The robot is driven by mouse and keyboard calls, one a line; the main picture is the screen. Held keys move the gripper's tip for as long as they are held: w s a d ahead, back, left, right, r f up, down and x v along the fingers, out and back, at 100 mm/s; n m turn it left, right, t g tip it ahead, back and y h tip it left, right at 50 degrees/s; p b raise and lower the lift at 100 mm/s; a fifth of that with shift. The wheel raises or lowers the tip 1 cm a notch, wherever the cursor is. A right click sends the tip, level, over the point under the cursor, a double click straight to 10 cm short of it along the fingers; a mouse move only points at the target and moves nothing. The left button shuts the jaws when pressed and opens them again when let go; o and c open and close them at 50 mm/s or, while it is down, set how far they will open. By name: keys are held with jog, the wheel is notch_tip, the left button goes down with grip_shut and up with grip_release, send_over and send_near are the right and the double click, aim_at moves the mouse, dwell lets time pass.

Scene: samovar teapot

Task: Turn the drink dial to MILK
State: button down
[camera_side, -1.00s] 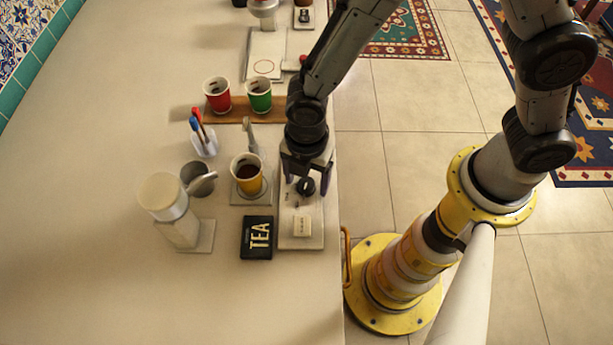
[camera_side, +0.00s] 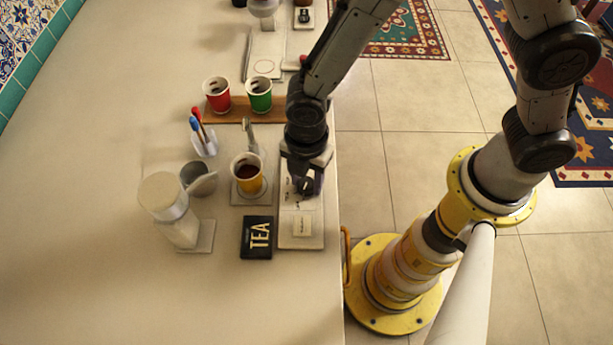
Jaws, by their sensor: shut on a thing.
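The black drink dial (camera_side: 304,190) sits on a pale control panel (camera_side: 287,234) near the counter's right edge. My gripper (camera_side: 305,187) points down over the panel and is shut on the dial; its fingers cover much of it. Small markings lie on the panel beside the dial, too small to read. A pale square button (camera_side: 302,226) is on the panel in front of the dial.
A yellow cup with dark drink (camera_side: 248,174) stands on a grey base just left of my gripper. A white dispenser (camera_side: 166,205) and metal jug (camera_side: 198,179) are further left. Red (camera_side: 217,95) and green (camera_side: 259,96) cups stand behind. The front counter is clear.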

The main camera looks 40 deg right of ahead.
jog(key=m, duration=1.9)
dwell(0.4)
jog(key=shift+c, duration=2)
grip_release()
